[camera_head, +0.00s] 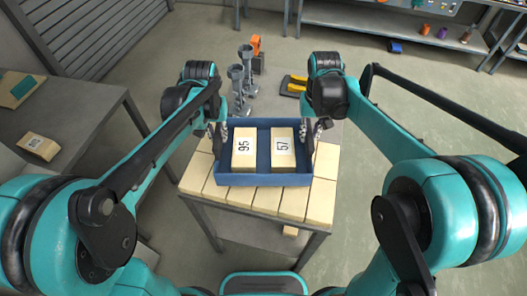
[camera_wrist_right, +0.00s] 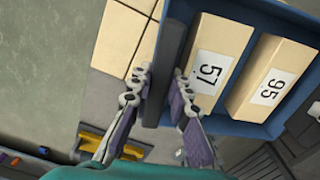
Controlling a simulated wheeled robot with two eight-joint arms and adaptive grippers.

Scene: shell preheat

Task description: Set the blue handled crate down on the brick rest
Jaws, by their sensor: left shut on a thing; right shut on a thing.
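The blue handled crate (camera_head: 262,180) is over the brick rest (camera_head: 320,198), a table topped with cream bricks. It looks level; I cannot tell whether its underside touches the bricks. It holds two cream boxes, marked 95 (camera_head: 244,160) and 57 (camera_head: 283,158). My left gripper (camera_head: 216,133) is shut on the crate's left end. My right gripper (camera_head: 317,130) is shut on its right end. In the right wrist view, the fingers of this gripper (camera_wrist_right: 160,88) straddle the dark end piece of the crate (camera_wrist_right: 246,128).
Grey metal fixtures (camera_head: 240,85), an orange tool (camera_head: 256,48) and a yellow-black item (camera_head: 293,86) stand behind the crate on the grey surface. A dark table (camera_head: 70,120) is at the left. A shelf (camera_head: 380,25) is at the back. Open floor lies at the right.

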